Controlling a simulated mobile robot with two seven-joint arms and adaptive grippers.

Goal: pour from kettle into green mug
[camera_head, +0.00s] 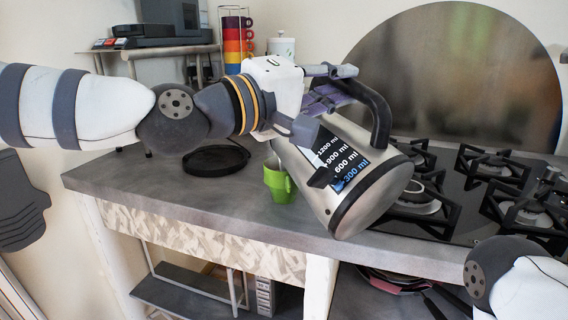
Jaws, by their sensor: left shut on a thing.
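The kettle (341,205) is a silver metal body with a black base ring, black handle and a dark level scale on its side. My left gripper (335,90) is shut on the kettle's handle and holds it tilted, base toward the front right. The green mug (279,183) stands upright on the grey counter, just left of the kettle body. The kettle's upper end is over or close to the mug; my gripper and arm partly hide it, and the spout is not visible. My right arm shows at the bottom right, but its gripper is out of view.
A black round kettle base (216,158) lies on the counter (150,180) left of the mug. A gas hob (460,195) is at the right. Behind stand a rack of coloured mugs (238,42), a white canister (281,46) and a coffee machine (168,22).

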